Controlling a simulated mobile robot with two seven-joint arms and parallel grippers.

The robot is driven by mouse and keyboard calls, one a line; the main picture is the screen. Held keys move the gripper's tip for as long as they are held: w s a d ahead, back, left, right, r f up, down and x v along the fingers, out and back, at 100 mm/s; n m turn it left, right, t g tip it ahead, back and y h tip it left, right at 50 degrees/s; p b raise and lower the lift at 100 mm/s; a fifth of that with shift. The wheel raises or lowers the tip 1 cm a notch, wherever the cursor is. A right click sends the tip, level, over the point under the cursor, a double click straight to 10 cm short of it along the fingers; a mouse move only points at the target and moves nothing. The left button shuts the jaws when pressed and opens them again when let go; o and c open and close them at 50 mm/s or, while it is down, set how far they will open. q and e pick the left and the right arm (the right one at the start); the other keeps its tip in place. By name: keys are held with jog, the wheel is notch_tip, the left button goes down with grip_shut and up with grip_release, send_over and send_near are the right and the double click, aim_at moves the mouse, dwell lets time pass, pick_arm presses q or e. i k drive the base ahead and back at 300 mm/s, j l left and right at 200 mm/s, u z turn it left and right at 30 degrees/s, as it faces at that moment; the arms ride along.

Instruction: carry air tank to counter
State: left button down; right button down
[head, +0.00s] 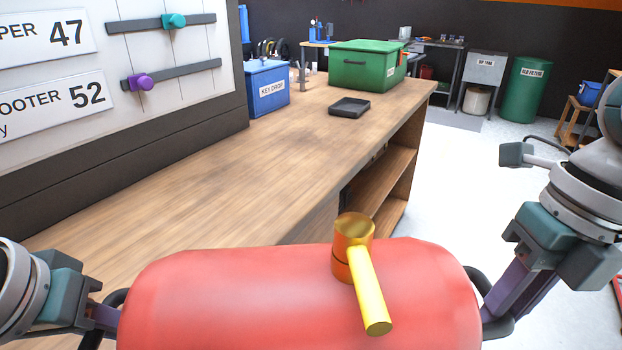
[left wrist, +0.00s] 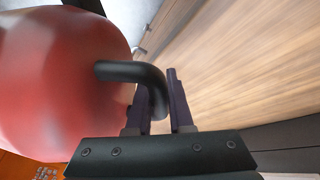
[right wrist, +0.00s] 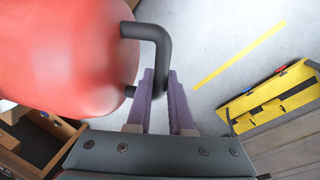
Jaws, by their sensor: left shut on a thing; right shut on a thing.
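The red air tank (head: 230,295) lies on its side across the bottom of the head view, held between my two arms. A brass valve with a yellow lever (head: 368,290) stands on its top. My left gripper (left wrist: 160,100) is shut on the black handle (left wrist: 130,72) at the tank's left end. My right gripper (right wrist: 160,95) is shut on the black handle (right wrist: 158,45) at its right end. The wooden counter (head: 240,160) runs from the lower left to the back. The tank overlaps the counter's near edge in the head view; its underside is hidden.
A black tray (head: 349,107), a blue key drop box (head: 268,88) and a green box (head: 366,65) stand on the counter's far part. The near and middle top is bare. A board (head: 120,70) rises along the left. Open shelves (head: 385,185) show below the counter.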

aim_at(157, 242)
jog(key=i, duration=1.15)
jog(key=i+u, duration=0.1)
jog(key=u, duration=1.65)
